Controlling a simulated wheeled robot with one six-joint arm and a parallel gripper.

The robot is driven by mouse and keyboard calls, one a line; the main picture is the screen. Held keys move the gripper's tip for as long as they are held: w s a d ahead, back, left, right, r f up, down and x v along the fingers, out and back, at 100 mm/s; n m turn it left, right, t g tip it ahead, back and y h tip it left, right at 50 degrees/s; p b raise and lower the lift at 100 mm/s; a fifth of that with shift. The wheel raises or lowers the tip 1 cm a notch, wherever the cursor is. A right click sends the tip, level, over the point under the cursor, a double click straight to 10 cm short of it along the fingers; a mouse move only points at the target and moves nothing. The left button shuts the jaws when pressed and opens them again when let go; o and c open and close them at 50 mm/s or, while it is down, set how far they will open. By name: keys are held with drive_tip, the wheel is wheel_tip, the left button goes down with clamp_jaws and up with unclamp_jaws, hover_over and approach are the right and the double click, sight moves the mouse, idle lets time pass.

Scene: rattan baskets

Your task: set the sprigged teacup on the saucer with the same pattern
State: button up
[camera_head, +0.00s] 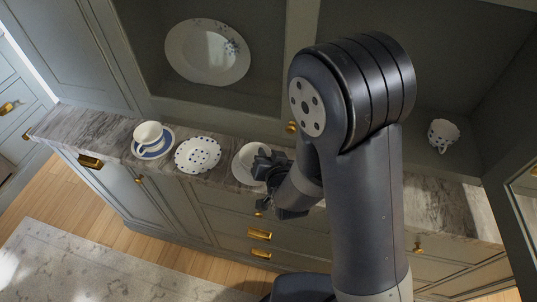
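A white teacup with small dark-blue marks (443,134) stands at the right, in the cabinet recess; its marks are too small to name surely. A white saucer with scattered blue marks (198,154) lies on the marble counter left of my gripper. A plain-looking white saucer (245,168) lies right of it, partly hidden by my gripper. My gripper (268,180) is over that saucer's right side, far from the marked cup. Its fingers are dark and small, and whether they are open or shut is unclear. I see no cup in it.
A white cup (148,134) sits on a blue-banded saucer (165,146) at the counter's left. A large plate with a floral spray (207,52) leans at the back of the cabinet. My arm hides much of the counter's middle right. Brass handles project from the drawers below.

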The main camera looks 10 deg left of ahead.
drive_tip(key=shift+o, duration=1.2)
drive_tip(key=shift+r, duration=0.1)
drive_tip(key=shift+r+p, duration=0.2)
drive_tip(key=shift+p, duration=0.15)
drive_tip(key=shift+s+d, duration=0.15)
drive_tip(key=shift+s, duration=0.2)
drive_tip(key=b+v, duration=0.1)
drive_tip(key=v, duration=1)
drive_tip(key=shift+s+r, duration=0.1)
